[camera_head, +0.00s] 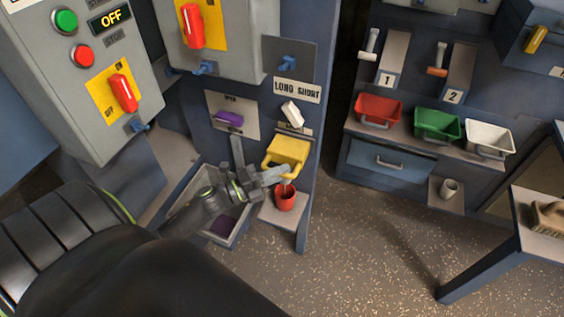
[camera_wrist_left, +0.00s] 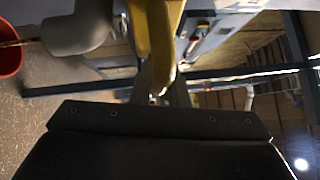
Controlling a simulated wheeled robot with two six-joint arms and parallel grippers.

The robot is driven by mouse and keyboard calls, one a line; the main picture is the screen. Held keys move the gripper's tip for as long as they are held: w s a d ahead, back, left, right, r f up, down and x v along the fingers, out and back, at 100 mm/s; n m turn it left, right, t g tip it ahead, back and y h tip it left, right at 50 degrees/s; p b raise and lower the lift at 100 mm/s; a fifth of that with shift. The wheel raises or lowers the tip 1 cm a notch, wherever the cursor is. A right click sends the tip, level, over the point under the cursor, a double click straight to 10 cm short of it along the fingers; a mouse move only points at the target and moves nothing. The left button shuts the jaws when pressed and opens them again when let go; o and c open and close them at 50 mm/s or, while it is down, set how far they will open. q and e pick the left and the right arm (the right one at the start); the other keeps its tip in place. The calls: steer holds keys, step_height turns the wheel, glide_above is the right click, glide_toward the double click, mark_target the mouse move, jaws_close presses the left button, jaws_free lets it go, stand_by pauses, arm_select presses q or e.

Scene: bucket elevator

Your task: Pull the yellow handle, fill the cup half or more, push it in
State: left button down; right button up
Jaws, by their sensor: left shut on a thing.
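The yellow handle (camera_head: 290,150) is the front of a small yellow pull-out tray on the dark blue column, under the LONG SHORT label. My left gripper (camera_head: 280,176) is shut on the yellow handle at its front lower edge. The handle also shows between the fingers in the left wrist view (camera_wrist_left: 158,35). The red cup (camera_head: 285,200) stands upright on a small shelf just below the gripper. Part of the cup is at the left edge of the left wrist view (camera_wrist_left: 8,58), with a thin brownish streak at its mouth. Its fill level cannot be told. My right gripper is out of view.
A white switch (camera_head: 292,113) and a purple handle (camera_head: 229,118) are on the column. A grey open bin (camera_head: 225,228) stands behind my left forearm. Red (camera_head: 377,108), green (camera_head: 437,122) and white trays (camera_head: 489,136) sit right. The speckled floor in the middle is clear.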

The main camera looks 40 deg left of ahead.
arm_select(q)
steer(key=shift+s+f, duration=0.15)
steer(key=c, duration=1.6)
jaws_free()
steer(key=shift+o, duration=1)
steer(key=shift+s, duration=0.1)
steer(key=b+v, duration=0.3)
steer(key=v, duration=1.4)
steer(key=shift+s, duration=0.15)
